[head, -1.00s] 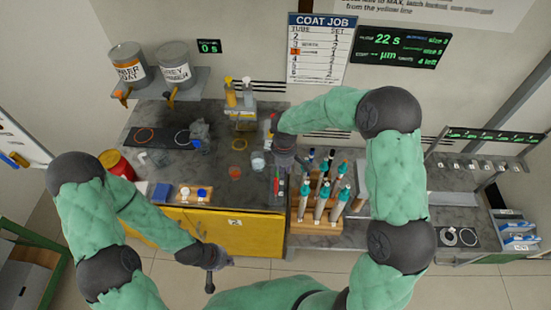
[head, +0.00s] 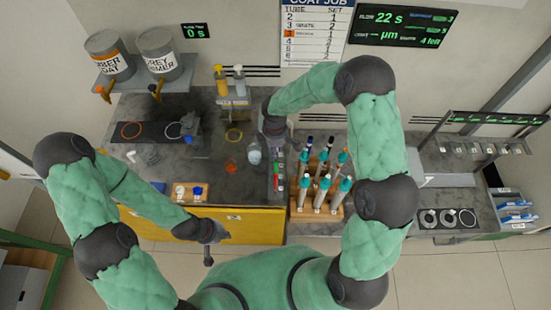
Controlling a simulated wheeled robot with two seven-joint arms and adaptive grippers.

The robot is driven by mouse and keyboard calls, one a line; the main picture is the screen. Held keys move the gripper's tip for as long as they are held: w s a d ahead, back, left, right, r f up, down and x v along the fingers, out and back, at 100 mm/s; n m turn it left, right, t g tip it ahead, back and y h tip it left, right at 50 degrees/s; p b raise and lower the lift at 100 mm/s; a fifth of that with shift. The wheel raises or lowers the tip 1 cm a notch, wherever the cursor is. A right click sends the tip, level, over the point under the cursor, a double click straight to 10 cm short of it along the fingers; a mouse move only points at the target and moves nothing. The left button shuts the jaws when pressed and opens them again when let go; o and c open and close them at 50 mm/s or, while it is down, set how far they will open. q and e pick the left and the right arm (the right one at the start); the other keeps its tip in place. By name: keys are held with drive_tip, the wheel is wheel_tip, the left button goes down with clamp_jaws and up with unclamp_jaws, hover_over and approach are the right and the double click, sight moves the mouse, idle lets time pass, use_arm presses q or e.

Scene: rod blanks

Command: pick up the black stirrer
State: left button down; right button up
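My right gripper (head: 277,146) hangs from the dark wrist over the bench, just above a narrow holder (head: 278,186) with small red and green items. Its fingers are small and partly hidden by the wrist, so I cannot tell whether they are open or hold anything. I cannot clearly pick out the black stirrer; it may be hidden near the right gripper. My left gripper (head: 215,236) is low, in front of the yellow bench front, away from the holder. Its finger opening is too small to read.
A wooden rack (head: 301,211) of rods with teal bands stands right of the holder. An orange cup (head: 231,166) and a clear cup (head: 254,156) stand to its left. Pump bottles (head: 221,82) are behind. Two paint tins (head: 158,53) sit on a shelf at the back left.

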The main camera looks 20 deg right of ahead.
drive_tip(key=shift+d+f, duration=0.2)
drive_tip(key=shift+f, duration=2.5)
drive_tip(key=shift+c, duration=0.3)
clamp_jaws()
